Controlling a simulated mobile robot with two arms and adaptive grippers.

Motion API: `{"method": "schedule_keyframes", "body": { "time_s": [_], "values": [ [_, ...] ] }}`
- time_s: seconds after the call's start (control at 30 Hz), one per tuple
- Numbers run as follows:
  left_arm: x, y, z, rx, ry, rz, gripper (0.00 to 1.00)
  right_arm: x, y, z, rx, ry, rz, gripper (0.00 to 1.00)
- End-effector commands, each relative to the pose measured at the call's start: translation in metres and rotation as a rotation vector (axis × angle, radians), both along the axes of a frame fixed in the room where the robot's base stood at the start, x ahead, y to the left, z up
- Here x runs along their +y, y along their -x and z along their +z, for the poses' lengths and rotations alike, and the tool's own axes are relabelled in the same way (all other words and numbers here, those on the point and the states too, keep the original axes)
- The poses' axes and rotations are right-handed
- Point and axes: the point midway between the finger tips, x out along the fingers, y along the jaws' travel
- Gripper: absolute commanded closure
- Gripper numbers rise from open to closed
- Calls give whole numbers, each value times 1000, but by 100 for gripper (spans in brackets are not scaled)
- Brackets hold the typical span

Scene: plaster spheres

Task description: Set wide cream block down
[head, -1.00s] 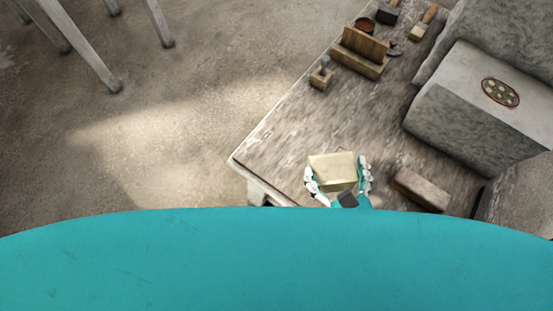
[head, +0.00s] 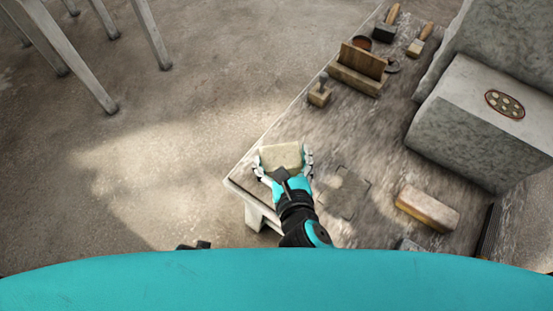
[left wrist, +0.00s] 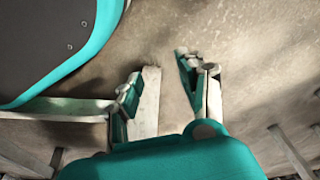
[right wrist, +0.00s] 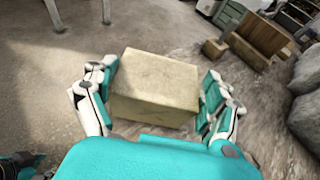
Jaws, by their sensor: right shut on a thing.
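The wide cream block (head: 281,156) is held between the fingers of my right gripper (head: 283,166), close to the left edge of the wooden table (head: 300,128). In the right wrist view the block (right wrist: 155,85) fills the space between the two fingers of the right gripper (right wrist: 157,100). Whether its underside touches the table cannot be told. My left gripper (left wrist: 163,95) is open and empty in the left wrist view, its fingers well apart over the floor. It does not clearly show in the head view.
A longer tan block (head: 427,208) lies on the table at the right. A dark cross-shaped patch (head: 345,192) marks the tabletop between. Big grey stone blocks (head: 480,120) stand at the right. A wooden holder (head: 358,70), a small stamp-like tool (head: 320,92) and brushes (head: 420,40) stand farther back.

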Motion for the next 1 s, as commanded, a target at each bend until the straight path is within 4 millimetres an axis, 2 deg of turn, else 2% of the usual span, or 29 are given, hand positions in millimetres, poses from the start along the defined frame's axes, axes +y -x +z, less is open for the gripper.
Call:
{"method": "schedule_keyframes", "body": {
  "time_s": [0.03, 0.2, 0.3, 0.57, 0.97, 1.0],
  "values": [
    [0, 0, 1, 0, 0, 0, 60, 5, -8, 2, -9, -4, 0, 73],
    [0, -2, 3, -1, 0, 1, 60, 12, -18, 1, -6, -4, 0, 73],
    [0, -3, 4, -2, 0, 1, 60, 13, -19, -6, -4, -1, 1, 73],
    [-3, -19, 36, -23, 2, 5, 60, 12, -18, -33, -5, -1, 1, 73],
    [-3, -21, 42, -24, 3, 5, 60, 12, -18, -36, -6, -3, 0, 73],
    [-3, -21, 43, -25, 3, 5, 60, 12, -17, -39, 1, -1, 0, 14]
  ]
}}
